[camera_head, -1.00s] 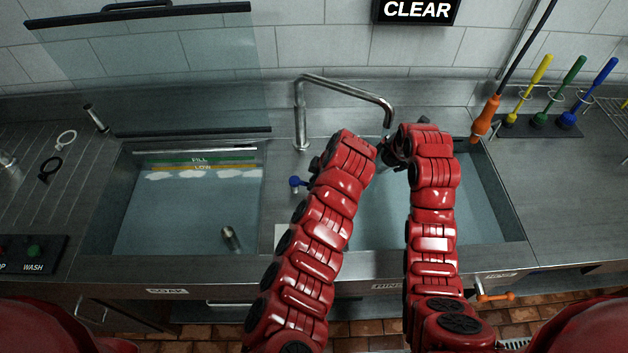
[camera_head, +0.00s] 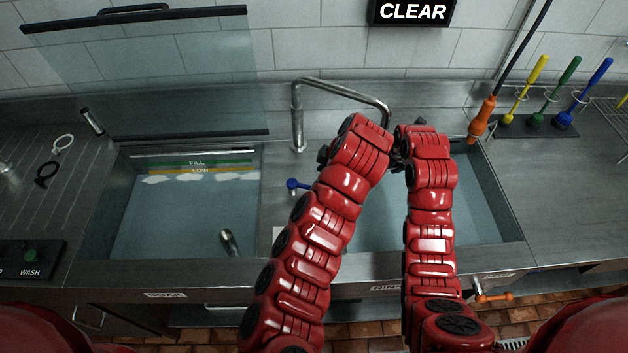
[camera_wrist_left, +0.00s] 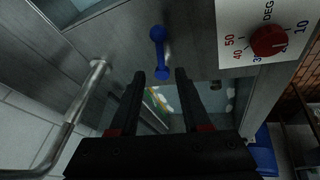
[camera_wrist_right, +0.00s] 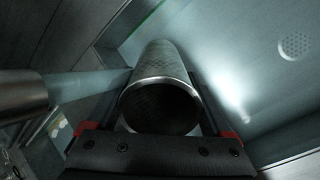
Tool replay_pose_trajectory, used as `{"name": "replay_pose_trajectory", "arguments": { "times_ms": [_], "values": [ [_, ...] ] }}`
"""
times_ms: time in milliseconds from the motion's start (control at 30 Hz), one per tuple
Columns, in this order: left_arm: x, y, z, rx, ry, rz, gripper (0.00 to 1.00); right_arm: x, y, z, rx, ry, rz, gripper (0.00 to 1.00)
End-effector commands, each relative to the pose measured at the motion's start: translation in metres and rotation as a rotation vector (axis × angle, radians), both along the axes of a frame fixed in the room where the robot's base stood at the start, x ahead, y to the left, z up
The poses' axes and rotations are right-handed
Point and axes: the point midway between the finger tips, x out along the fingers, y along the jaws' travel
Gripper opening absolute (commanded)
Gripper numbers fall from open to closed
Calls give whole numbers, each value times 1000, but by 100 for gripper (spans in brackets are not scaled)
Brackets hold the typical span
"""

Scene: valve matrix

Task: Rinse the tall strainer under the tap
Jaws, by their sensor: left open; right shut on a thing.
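The tall strainer (camera_wrist_right: 165,75), a grey mesh cylinder with an open round end, is held between the fingers of my right gripper (camera_wrist_right: 160,90). The tap spout (camera_wrist_right: 22,97) is at the left of the right wrist view, and a pale bluish stream runs from it to the strainer's side. In the head view the tap (camera_head: 340,88) arches over the rinse basin, and my arms hide the strainer. My left gripper (camera_wrist_left: 158,78) is open and empty. The blue tap lever (camera_wrist_left: 159,50) lies just beyond its fingertips; it also shows in the head view (camera_head: 296,184).
The soak basin (camera_head: 185,215), left, holds water and a small metal cylinder (camera_head: 229,242) under a raised glass lid (camera_head: 150,70). A red dial (camera_wrist_left: 269,41) is near my left gripper. An orange-handled sprayer (camera_head: 482,119) hangs at right beside coloured brushes (camera_head: 570,95).

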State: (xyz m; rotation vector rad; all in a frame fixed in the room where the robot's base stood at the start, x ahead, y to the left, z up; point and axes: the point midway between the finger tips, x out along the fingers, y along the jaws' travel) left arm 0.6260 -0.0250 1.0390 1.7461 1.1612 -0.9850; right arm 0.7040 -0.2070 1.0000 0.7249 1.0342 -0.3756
Motion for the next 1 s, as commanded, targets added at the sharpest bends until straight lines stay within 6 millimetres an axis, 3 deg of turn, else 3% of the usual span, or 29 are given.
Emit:
{"name": "replay_pose_trajectory", "arguments": {
  "times_ms": [100,300,1000],
  "values": [
    [-6,-9,21,-3,-3,-2,47,0,0,0,0,-1,0,6],
    [-12,-14,38,-1,2,1,47,0,0,0,0,-1,0,6],
    [-12,-14,39,0,2,1,47,0,0,0,0,-1,0,6]
  ]
}}
